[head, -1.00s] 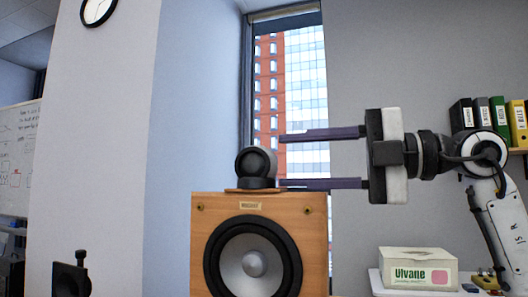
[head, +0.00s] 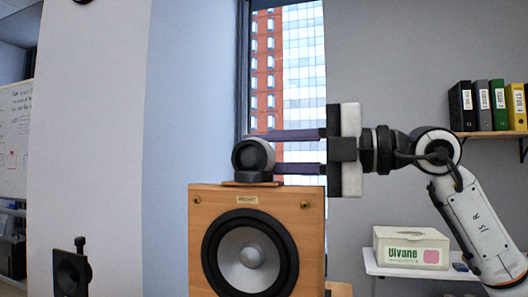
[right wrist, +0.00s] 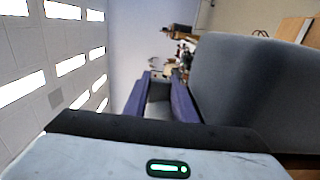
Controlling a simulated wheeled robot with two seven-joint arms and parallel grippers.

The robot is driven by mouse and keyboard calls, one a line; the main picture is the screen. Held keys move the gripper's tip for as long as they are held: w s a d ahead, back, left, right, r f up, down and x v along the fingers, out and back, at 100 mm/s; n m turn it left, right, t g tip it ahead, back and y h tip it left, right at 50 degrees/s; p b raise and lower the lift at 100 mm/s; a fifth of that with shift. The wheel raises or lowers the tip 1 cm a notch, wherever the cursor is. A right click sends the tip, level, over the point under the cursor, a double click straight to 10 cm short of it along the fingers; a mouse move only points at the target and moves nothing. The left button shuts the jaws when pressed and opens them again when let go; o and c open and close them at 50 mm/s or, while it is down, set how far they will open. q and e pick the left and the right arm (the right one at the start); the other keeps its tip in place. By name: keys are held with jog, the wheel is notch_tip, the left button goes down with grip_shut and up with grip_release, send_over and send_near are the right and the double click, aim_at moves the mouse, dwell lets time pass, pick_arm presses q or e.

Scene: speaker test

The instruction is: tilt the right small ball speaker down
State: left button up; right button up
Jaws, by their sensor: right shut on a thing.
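My left gripper is not in view.
A white box marked Ulvane (head: 400,249) stands on a white shelf at the right. Binders (head: 482,105) stand on a wooden shelf at the far right. The window (head: 302,75) is behind the speaker. A large dark grey surface (right wrist: 245,85) fills the right of the wrist view.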

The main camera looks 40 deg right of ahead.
jog(key=shift+r, duration=0.1)
jog(key=shift+s+a+r+n, duration=0.1)
jog(key=shift+r+n, duration=0.2)
jog(key=shift+n, duration=0.5)
jog(key=shift+s+a+r+n, duration=0.1)
jog(key=shift+r+n, duration=0.15)
jog(key=shift+n, duration=0.55)
jog(key=shift+s+a+r+n+p, duration=0.1)
jog(key=shift+a+r+n+p, duration=0.15)
jog(key=shift+n, duration=0.5)
jog(key=shift+a+r+n+p, duration=0.15)
jog(key=shift+r+n, duration=0.1)
jog(key=shift+n, duration=0.5)
jog(key=o, duration=1)
jog(key=shift+o, duration=0.2)
jog(key=shift+d, duration=0.1)
